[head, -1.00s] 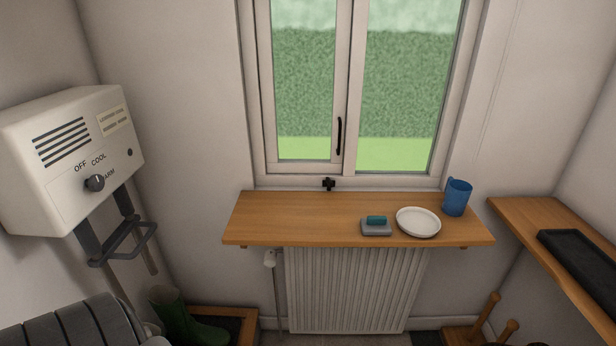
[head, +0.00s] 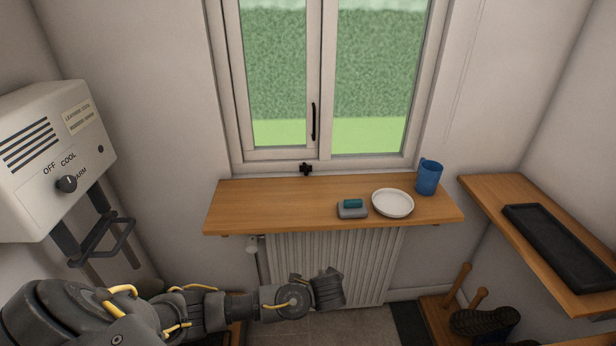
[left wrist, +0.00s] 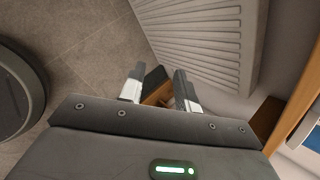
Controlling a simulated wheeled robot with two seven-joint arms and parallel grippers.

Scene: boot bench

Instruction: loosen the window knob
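The window knob (head: 306,169) is a small black cross-shaped knob at the bottom of the window frame, just above the back edge of the wooden shelf. My left arm reaches in from the lower left in the head view, in front of the radiator and below the shelf. The knob is well above it and apart from it. In the left wrist view my left gripper (left wrist: 160,88) has its two fingers spread apart with nothing between them. Its fingertips are hidden in the head view. My right gripper is not in view.
The wooden shelf (head: 270,205) holds a sponge on a grey dish (head: 352,210), a white plate (head: 393,203) and a blue mug (head: 429,177). A side shelf with a black tray (head: 560,245) is at right. A heater box (head: 50,160) hangs at left. The radiator (head: 355,265) is below.

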